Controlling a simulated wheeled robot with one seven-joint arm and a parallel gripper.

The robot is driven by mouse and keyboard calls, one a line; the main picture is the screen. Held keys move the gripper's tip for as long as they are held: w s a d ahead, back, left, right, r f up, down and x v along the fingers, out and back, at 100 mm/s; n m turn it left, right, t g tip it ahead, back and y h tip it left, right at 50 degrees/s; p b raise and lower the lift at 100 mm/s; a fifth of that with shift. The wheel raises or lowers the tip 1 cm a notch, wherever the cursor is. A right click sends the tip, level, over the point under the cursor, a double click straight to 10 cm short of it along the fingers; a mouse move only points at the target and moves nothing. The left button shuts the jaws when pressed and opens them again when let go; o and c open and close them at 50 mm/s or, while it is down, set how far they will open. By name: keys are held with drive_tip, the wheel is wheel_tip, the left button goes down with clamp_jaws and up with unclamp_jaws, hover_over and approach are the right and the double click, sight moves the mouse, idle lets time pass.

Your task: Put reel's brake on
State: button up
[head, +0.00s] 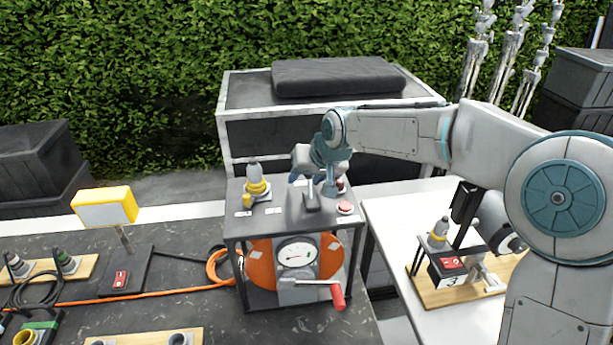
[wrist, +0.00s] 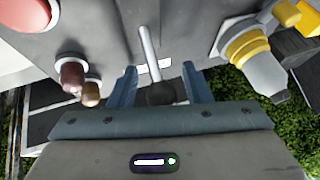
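The reel (head: 262,262) has an orange drum inside a dark grey frame, with a gauge (head: 296,254) and a red-handled crank (head: 338,296) in front. On its grey top stands a lever (head: 312,196), which I take for the brake. In the wrist view the lever (wrist: 149,45) is a thin pale rod with a dark round knob (wrist: 160,93). My gripper (wrist: 160,88) is open, one blue finger on each side of the knob, with gaps showing. In the head view my gripper (head: 312,172) is just above the reel's top, and the arm partly hides the lever.
A yellow and grey connector (head: 256,185) and a red button (head: 345,208) are on the reel's top. Two small lamps (wrist: 72,72) sit left of the lever in the wrist view. A white table (head: 395,225) with a switch board (head: 460,290) stands right. An orange cable (head: 150,296) crosses the dark table.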

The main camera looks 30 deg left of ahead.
drive_tip(key=shift+s+a, duration=0.1)
drive_tip(key=b+v, duration=0.3)
drive_tip(key=v, duration=1.1)
drive_tip(key=s+d+f+m+h+b, duration=0.1)
drive_tip(key=s+d+f+h, duration=0.15)
drive_tip(key=d, duration=0.45)
drive_tip(key=s+d+f+m+t+h, duration=0.1)
drive_tip(key=d+f, duration=0.2)
drive_tip(key=d, duration=0.4)
drive_tip(key=s+d+f+m+h+b, duration=0.1)
drive_tip(key=s+d+f+m+h, duration=0.15)
drive_tip(key=d, duration=0.55)
drive_tip(key=s+d+f+m, duration=0.1)
drive_tip(key=s+d+f, duration=0.3)
drive_tip(key=d, duration=0.3)
drive_tip(key=s+d+f+m+b, duration=0.1)
drive_tip(key=s+d+f, duration=0.3)
drive_tip(key=s+d, duration=0.3)
drive_tip(key=shift+s+f, duration=0.2)
drive_tip(key=shift+m, duration=0.25)
drive_tip(key=shift+c, duration=0.8)
drive_tip(key=shift+a, duration=0.1)
